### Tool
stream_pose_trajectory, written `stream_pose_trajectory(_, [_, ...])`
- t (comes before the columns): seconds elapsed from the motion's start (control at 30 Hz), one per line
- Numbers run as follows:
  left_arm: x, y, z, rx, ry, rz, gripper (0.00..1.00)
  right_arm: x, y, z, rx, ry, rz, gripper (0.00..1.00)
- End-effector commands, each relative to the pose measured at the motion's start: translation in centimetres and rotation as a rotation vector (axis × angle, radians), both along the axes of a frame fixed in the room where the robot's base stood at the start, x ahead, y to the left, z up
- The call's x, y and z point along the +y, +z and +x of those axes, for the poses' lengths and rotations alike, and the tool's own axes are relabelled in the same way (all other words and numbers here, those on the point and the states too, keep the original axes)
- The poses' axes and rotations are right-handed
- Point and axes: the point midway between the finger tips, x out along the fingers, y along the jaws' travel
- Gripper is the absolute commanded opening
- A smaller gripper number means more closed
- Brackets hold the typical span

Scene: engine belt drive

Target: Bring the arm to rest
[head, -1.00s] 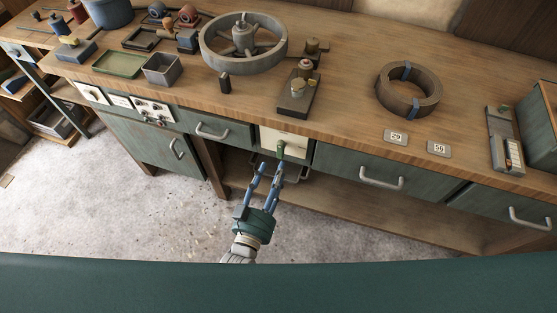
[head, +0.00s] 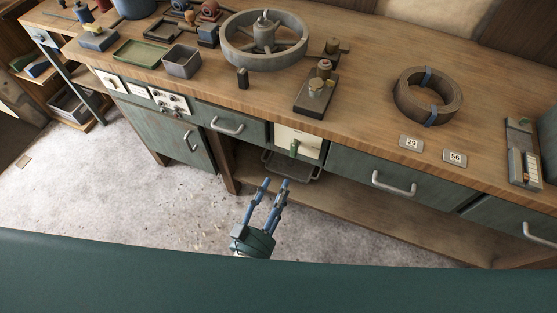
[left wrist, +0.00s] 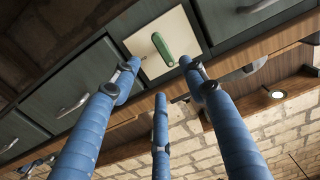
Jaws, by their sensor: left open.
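My left gripper (head: 268,192) is open and empty, with blue fingers, in front of the workbench in the head view. Its fingers also show in the left wrist view (left wrist: 160,85), spread apart with nothing between them. Beyond them is a cream panel (head: 299,142) with a green handle (head: 294,147) on the bench front. In the left wrist view the green handle (left wrist: 162,48) is apart from the fingertips. My right gripper is not in view.
The workbench (head: 372,105) carries a spoked wheel (head: 237,53), a coiled belt (head: 405,105) and a small device (head: 308,105). Drawers with metal handles (head: 394,184) line its front. A dark tray (head: 282,168) sits under the panel. Open floor (head: 130,190) lies left.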

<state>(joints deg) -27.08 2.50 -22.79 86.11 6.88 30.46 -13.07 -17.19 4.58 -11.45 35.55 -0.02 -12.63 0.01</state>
Motion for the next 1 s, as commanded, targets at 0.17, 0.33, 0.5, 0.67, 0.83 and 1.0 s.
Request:
stream_pose_trajectory(0.17, [0.0,0.0,0.0,0.0,0.0,0.0,0.44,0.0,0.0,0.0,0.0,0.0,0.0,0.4])
stream_pose_trajectory(0.33, [0.2,-2.1,-0.3,0.045,-0.006,0.019,0.44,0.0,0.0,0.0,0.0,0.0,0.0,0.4])
stream_pose_trajectory(0.5, [1.8,-11.3,-2.3,0.257,-0.027,0.1,0.44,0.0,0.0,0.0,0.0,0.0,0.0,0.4])
stream_pose_trajectory(0.67, [5.3,-22.1,-7.1,0.54,-0.03,0.194,0.44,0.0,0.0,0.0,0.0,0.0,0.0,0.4])
stream_pose_trajectory(0.83, [10.3,-31.7,-14.6,0.85,-0.01,0.285,0.44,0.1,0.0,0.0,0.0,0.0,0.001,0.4])
stream_pose_trajectory(1.0, [15.5,-38.0,-23.4,1.143,0.029,0.355,0.44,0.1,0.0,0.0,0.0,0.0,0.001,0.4])
